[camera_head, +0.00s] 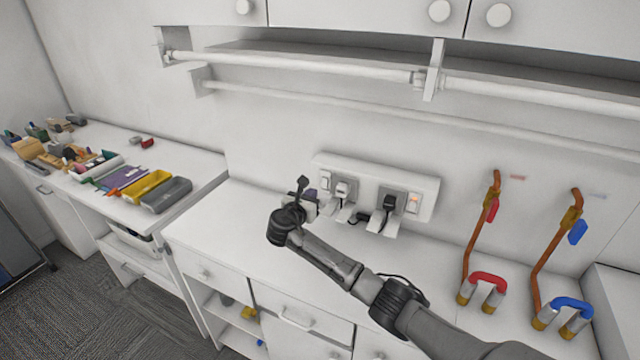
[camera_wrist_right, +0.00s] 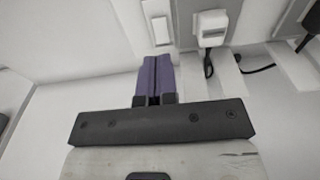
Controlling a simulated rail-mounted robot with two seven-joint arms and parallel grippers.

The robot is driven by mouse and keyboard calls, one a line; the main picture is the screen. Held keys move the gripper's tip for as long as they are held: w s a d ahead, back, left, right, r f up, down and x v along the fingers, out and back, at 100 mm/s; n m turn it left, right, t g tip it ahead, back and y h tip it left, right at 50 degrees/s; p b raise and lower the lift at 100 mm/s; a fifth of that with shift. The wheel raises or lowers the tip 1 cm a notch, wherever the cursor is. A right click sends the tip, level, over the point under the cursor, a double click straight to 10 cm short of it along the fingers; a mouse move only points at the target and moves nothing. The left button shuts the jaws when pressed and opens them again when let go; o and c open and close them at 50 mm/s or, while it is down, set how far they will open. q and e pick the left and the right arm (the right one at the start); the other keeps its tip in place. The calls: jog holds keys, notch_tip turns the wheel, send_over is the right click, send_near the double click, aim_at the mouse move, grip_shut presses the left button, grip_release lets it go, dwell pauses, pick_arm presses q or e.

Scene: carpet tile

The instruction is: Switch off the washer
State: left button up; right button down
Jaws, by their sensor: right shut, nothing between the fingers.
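A white socket panel (camera_head: 365,165) is on the wall above the counter. Its left socket has a white rocker switch (camera_head: 325,183) and a white plug (camera_head: 343,189). Its right socket has a black plug (camera_head: 390,202) and a switch with an orange patch (camera_head: 413,203). My right gripper (camera_head: 323,197) is at the panel's left end, its purple fingers shut and empty. In the right wrist view the fingers (camera_wrist_right: 157,72) point at the left switch (camera_wrist_right: 158,30), just below it; contact cannot be told. No washer is identifiable. My left gripper is not in view.
Two copper pipes with a red handle (camera_head: 489,279) and a blue handle (camera_head: 573,306) stand to the right. A rail (camera_head: 290,63) and shelf run above. A yellow tray (camera_head: 147,187) and other items lie on the left counter. The counter below the panel is mostly clear.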

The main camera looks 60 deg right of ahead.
jog(key=s+a, duration=0.1)
jog(key=a, duration=0.5)
jog(key=shift+a+r, duration=0.25)
jog(key=shift+w, duration=0.1)
dwell(0.4)
